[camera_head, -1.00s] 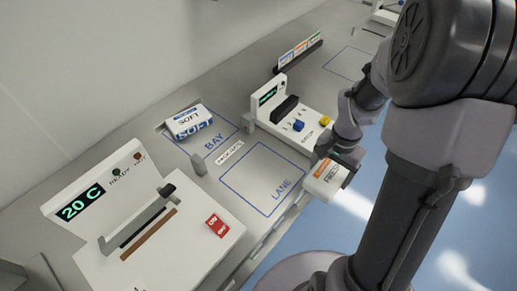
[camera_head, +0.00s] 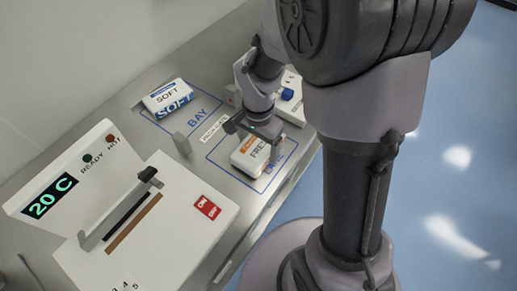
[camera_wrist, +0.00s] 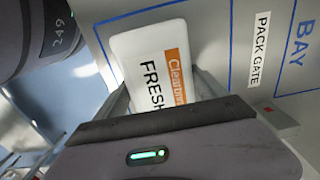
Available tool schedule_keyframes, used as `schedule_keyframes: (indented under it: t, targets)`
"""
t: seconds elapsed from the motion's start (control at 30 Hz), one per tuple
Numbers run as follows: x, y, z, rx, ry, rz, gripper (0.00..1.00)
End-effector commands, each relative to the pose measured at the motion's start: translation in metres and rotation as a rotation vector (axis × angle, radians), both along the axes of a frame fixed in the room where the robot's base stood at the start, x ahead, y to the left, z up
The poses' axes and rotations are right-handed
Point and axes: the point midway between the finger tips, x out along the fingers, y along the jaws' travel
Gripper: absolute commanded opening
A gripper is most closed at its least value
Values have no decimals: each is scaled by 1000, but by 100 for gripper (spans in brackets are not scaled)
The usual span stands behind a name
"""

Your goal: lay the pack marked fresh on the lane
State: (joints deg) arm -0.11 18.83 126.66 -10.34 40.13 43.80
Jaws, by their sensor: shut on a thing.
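The pack marked FRESH (camera_head: 250,153) is white with an orange label and is at the blue-outlined LANE (camera_head: 221,166) in the head view. My gripper (camera_head: 251,133) is shut on this pack from above. In the wrist view the FRESH pack (camera_wrist: 154,66) sits between the two fingers of my gripper (camera_wrist: 163,92), with the blue lane outline (camera_wrist: 135,13) beside it. I cannot tell whether the pack touches the lane surface. My gripper and arm hide part of the pack and the lane.
A pack marked SOFT (camera_head: 167,98) lies in the BAY (camera_head: 199,117). A grey post (camera_head: 182,144) stands between the bay and the sealer (camera_head: 160,225), which reads 20 C. The PACK GATE label (camera_head: 214,128) lies beside the lane. My arm partly hides another machine (camera_head: 291,98).

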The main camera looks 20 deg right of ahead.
Motion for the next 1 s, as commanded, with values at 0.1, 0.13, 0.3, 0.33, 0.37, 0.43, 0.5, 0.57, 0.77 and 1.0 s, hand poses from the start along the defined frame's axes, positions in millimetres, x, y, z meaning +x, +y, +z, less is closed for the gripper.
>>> schedule_keyframes:
  t: [0.1,0.13,0.3,0.33,0.37,0.43,0.5,0.57,0.77,1.0]
  targets:
    - [0,0,-8,0,-2,0,25]
    - [1,0,-7,0,-2,0,25]
    - [0,-1,-9,0,-2,0,25]
    - [1,-1,-10,0,-2,0,25]
    - [1,-1,-12,0,-2,1,25]
    - [0,-1,-10,0,-1,1,95]
    - [0,-1,-10,0,-1,1,100]
    - [0,-1,-10,0,-1,1,100]
    - [1,-1,1,0,-3,0,100]
    - [1,-1,70,0,-5,1,100]
